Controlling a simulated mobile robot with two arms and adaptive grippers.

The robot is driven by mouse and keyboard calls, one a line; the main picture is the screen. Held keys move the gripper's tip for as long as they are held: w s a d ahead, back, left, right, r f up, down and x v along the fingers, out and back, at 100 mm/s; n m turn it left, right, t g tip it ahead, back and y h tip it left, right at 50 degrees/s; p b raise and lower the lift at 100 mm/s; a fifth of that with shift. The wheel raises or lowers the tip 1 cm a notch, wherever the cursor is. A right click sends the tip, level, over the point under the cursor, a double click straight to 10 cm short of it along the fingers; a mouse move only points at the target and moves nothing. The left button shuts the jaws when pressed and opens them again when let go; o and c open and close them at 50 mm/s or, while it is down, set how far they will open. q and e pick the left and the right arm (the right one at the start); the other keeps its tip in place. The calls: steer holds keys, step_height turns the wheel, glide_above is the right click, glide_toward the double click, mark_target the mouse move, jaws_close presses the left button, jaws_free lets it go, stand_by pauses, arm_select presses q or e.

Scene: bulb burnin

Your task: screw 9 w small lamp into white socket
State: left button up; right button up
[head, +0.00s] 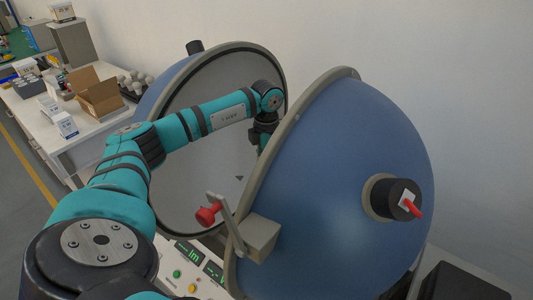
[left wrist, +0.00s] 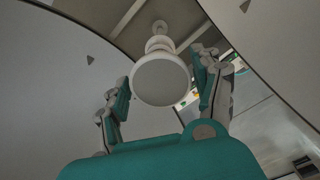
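In the left wrist view a white lamp (left wrist: 161,82) with a round flat face is in the middle, its narrower neck pointing away. Its far end meets a small white round fitting (left wrist: 160,27) on a grey bar; whether it is seated there I cannot tell. My left gripper (left wrist: 163,72) has its fingers spread on both sides of the lamp, with a narrow gap showing on each side. In the head view my left arm reaches between the two halves of an open sphere (head: 352,170); the left gripper (head: 262,136) is mostly hidden by the nearer half. My right gripper is not in view.
The nearer blue half-shell has a red-knobbed latch (head: 208,215) and a black port (head: 392,196). A control panel (head: 190,262) with displays lies below. A side table at left holds an open cardboard box (head: 98,95) and a small white box (head: 66,125).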

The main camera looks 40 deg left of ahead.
arm_select(q)
steer(key=c, duration=0.8)
steer(key=m+b, duration=0.1)
steer(key=m, duration=0.3)
steer(key=shift+m, duration=0.3)
steer(key=m+b, duration=0.1)
steer(key=m, duration=0.5)
steer(key=m+b, duration=0.1)
steer(key=m, duration=1.1)
steer(key=shift+b, duration=0.35)
steer(key=o, duration=1.1)
steer(key=shift+c, duration=0.2)
